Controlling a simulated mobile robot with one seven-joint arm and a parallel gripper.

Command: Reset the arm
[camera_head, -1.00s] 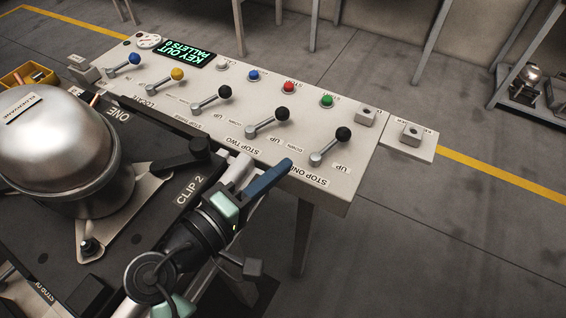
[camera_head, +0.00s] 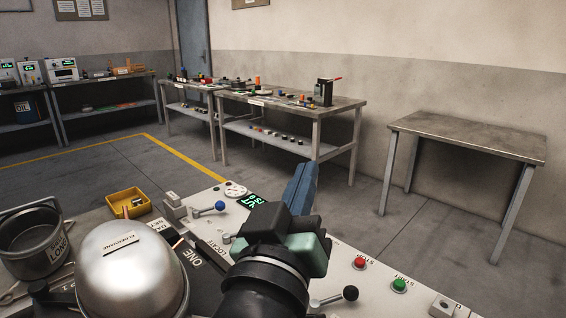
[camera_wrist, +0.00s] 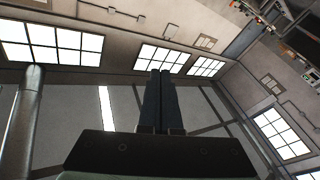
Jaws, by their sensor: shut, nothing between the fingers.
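My gripper (camera_head: 301,188) is raised in front of the control panel in the head view, with its blue fingers pointing up and away. In the wrist view my gripper (camera_wrist: 158,76) has its two dark fingers pressed together with nothing between them, aimed at the upper walls and windows. The gripper and my arm hide the middle of the control panel (camera_head: 345,262), including most of its levers.
Loaded workbenches (camera_head: 290,105) line the back, and an empty table (camera_head: 470,138) stands at right. Floor between is clear.

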